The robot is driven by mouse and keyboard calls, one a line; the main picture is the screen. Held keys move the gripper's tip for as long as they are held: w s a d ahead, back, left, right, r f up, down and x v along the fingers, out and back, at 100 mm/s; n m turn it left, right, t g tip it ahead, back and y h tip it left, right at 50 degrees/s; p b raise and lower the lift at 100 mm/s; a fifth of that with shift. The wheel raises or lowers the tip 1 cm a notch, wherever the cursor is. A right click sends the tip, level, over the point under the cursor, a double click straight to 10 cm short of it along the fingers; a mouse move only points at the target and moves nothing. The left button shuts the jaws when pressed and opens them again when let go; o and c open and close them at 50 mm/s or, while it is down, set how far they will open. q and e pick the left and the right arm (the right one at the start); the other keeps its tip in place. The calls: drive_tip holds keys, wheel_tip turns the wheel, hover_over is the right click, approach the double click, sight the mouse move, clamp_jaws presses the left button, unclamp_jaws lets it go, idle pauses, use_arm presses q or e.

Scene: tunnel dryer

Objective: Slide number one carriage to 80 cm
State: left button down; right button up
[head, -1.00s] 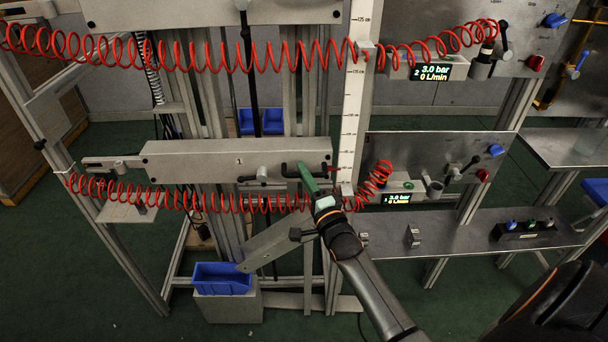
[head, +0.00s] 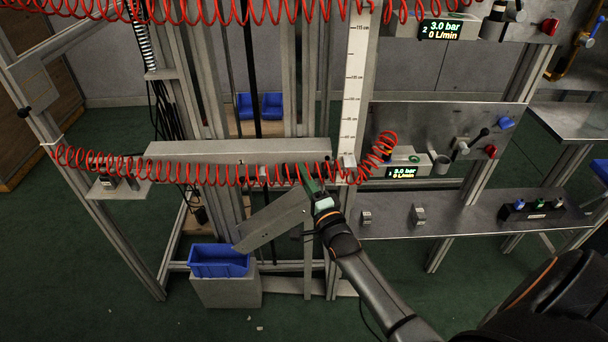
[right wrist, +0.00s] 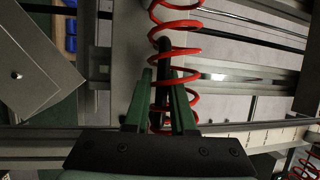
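Number one carriage is a grey horizontal beam (head: 200,150) across the left part of the frame, with the red coiled hose (head: 120,163) hanging in front of its lower side. My right gripper (head: 306,178) is at its right end, shut on the carriage's black handle. In the right wrist view the dark handle (right wrist: 165,75) stands between my green fingers (right wrist: 163,105), with red coils beside and over it. The white vertical scale (head: 354,85) stands just right of the carriage. It shows 115 cm near its top; the carriage's pointer is hidden by the hose. My left gripper is not in view.
A blue bin (head: 219,262) stands on a grey block below the carriage; a slanted grey plate (head: 272,222) hangs beside it. Right are a panel (head: 440,130) with a 3.0 bar display and a metal shelf (head: 460,215). An upper hose (head: 240,10) crosses the top.

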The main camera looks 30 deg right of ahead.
drive_tip(key=o, duration=0.4)
drive_tip(key=shift+f, duration=0.35)
drive_tip(key=shift+r, duration=0.15)
use_arm(q)
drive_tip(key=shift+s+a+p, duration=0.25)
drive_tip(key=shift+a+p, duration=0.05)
drive_tip(key=shift+p, duration=0.1)
use_arm(e)
drive_tip(key=v, duration=1.2)
drive_tip(key=shift+s, duration=0.25)
use_arm(q)
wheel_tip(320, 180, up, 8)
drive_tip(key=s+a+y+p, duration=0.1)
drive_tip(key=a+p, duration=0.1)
drive_tip(key=p, duration=0.8)
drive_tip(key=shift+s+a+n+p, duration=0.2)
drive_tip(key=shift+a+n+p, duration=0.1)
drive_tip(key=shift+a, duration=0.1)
use_arm(e)
drive_tip(key=s+a+f+n+g+y, duration=0.2)
drive_tip(key=s+a+n+g, duration=0.3)
drive_tip(key=n, duration=0.5)
drive_tip(key=s+a+f+n+g+y, duration=0.3)
drive_tip(key=s+a+n+g, duration=0.2)
drive_tip(key=s+a+n, duration=0.5)
drive_tip(key=shift+s+a+n+g, duration=0.2)
drive_tip(key=shift+n+g, duration=0.1)
drive_tip(key=shift+n, duration=0.3)
